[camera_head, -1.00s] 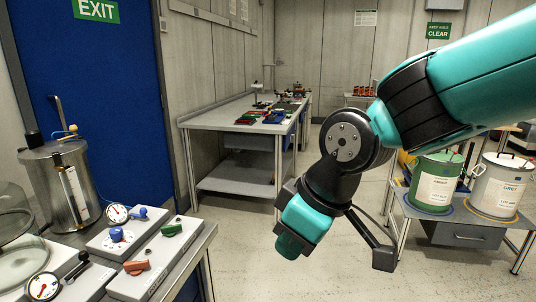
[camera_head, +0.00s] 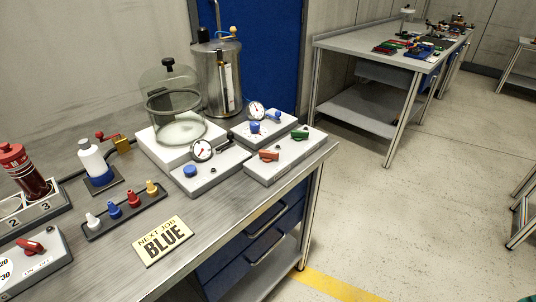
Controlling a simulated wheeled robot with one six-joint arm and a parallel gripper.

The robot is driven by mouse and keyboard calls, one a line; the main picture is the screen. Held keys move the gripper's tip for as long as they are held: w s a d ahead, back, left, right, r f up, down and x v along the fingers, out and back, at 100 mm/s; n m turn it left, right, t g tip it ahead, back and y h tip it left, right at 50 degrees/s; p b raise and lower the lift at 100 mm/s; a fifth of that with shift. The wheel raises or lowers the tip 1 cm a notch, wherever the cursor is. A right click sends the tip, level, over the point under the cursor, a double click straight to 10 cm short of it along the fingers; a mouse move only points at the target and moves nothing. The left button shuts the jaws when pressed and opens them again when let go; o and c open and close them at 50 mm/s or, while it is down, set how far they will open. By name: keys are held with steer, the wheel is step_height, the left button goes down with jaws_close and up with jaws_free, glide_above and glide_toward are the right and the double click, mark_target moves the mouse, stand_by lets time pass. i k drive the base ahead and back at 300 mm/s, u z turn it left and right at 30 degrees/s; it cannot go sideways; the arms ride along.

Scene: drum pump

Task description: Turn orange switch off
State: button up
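The orange switch (camera_head: 269,156) is a small handle on the sloping top of a light grey box, near the right end of the metal workbench. A green switch (camera_head: 300,133) sits on the same box, behind it and to the right. The orange handle lies roughly across the picture, but its markings are too small to read. My gripper is out of view. Nothing touches the orange switch.
Beside the box are a unit with a gauge (camera_head: 257,110) and blue knobs, another gauge unit (camera_head: 203,151), a glass bell jar (camera_head: 172,110) and a metal drum (camera_head: 217,75). Floor (camera_head: 400,210) to the right is clear.

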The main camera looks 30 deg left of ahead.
mark_target(267, 156)
steer(key=k, duration=1.15)
steer(key=u, duration=0.55)
steer(key=i, duration=0.5)
steer(key=u, duration=0.65)
steer(key=i, duration=1.2)
steer(key=z, duration=0.45)
